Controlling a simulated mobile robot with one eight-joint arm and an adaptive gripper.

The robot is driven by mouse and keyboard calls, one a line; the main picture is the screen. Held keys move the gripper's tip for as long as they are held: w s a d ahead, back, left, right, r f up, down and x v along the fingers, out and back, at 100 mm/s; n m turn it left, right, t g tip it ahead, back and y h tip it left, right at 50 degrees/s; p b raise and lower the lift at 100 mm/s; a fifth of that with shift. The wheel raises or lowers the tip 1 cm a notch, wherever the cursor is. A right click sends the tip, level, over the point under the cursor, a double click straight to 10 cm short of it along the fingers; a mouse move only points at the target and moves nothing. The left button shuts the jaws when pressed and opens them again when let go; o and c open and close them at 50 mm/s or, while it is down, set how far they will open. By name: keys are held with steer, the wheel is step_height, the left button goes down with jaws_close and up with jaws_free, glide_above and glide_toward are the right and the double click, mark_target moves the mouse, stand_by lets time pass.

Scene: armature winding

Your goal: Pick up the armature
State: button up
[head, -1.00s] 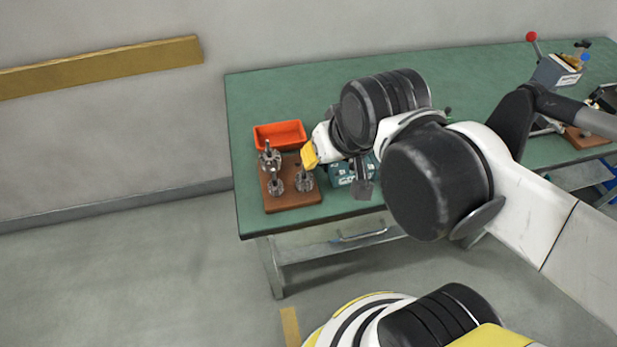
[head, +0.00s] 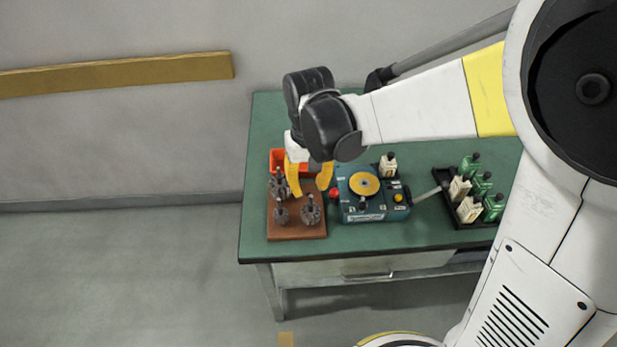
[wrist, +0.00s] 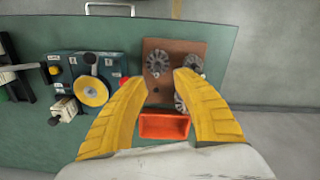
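Three grey metal armatures with upright shafts stand on a brown wooden board at the left of the green table. In the head view one armature (head: 310,210) is at the board's right front, another (head: 281,214) at the left front, and a third (head: 278,185) behind. My gripper (head: 310,194) is above the board with its yellow fingers spread and pointing down. In the wrist view the open fingers (wrist: 161,78) frame the board (wrist: 172,48) and the orange tray. One armature (wrist: 181,103) there is partly hidden by the right finger. No armature is between the fingertips.
The orange tray (wrist: 164,126) lies beside the board. A teal winding machine (head: 372,208) with a yellow disc stands right of the board. A black tray (head: 457,217) with several green and cream parts is farther right.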

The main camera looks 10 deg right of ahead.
mark_target(311, 196)
steer(key=f+b, duration=0.1)
steer(key=f, duration=0.2)
steer(key=f+b, duration=0.2)
steer(key=f, duration=0.1)
steer(key=shift+w+d+f, duration=0.1)
steer(key=shift+d+f, duration=0.1)
steer(key=shift+f, duration=0.1)
steer(key=shift+r, duration=0.1)
jaws_close()
